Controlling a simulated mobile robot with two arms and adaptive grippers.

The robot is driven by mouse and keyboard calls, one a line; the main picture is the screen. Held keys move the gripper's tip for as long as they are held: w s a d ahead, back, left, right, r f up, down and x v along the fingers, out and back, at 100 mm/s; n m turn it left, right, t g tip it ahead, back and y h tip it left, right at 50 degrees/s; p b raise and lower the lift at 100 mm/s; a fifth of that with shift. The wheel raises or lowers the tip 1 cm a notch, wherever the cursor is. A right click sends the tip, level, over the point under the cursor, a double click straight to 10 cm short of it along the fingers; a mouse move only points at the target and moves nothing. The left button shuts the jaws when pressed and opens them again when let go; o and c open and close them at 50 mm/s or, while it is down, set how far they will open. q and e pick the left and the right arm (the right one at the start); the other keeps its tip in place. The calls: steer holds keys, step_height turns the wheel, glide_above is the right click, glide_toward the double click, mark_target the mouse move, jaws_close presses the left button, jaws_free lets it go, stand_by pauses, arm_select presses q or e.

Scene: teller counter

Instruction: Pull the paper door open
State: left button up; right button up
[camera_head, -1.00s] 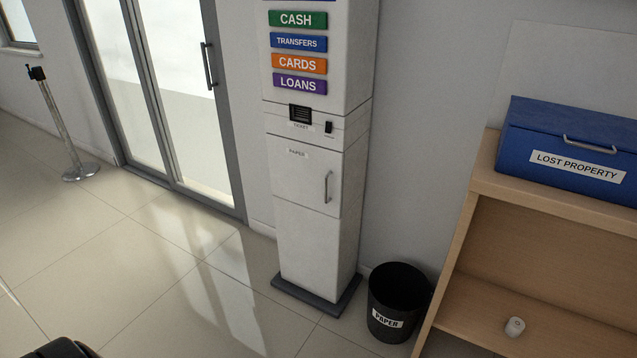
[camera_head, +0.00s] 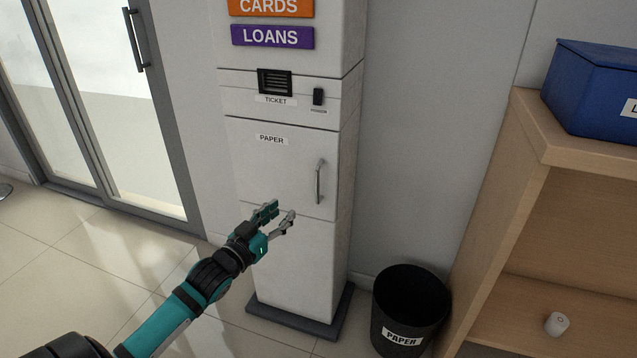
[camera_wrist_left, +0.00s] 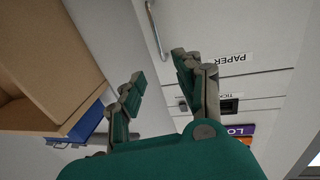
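The paper door (camera_head: 283,172) is a flat white panel on the ticket kiosk, with a PAPER label, and it is shut. Its vertical metal handle (camera_head: 319,182) is on the right side of the panel. My left gripper (camera_head: 285,215) is open and empty, in front of the kiosk, below and left of the handle. In the left wrist view the handle (camera_wrist_left: 154,30) shows beyond the spread fingers (camera_wrist_left: 158,72), apart from them. The paper door (camera_wrist_left: 215,22) also shows there. My right gripper is not in view.
A black PAPER bin (camera_head: 410,312) stands on the floor right of the kiosk. A wooden shelf (camera_head: 540,175) with a blue box (camera_head: 590,90) is farther right. A glass door (camera_head: 95,110) is at the left. The floor before the kiosk is clear.

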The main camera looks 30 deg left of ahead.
arm_select(q)
steer(key=b, duration=0.2)
glide_above(317, 200)
steer(key=shift+w+a, duration=0.15)
steer(key=shift+w, duration=0.15)
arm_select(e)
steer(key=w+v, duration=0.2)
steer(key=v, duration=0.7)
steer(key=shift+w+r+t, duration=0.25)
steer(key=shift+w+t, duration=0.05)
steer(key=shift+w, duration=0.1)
arm_select(q)
jaws_close()
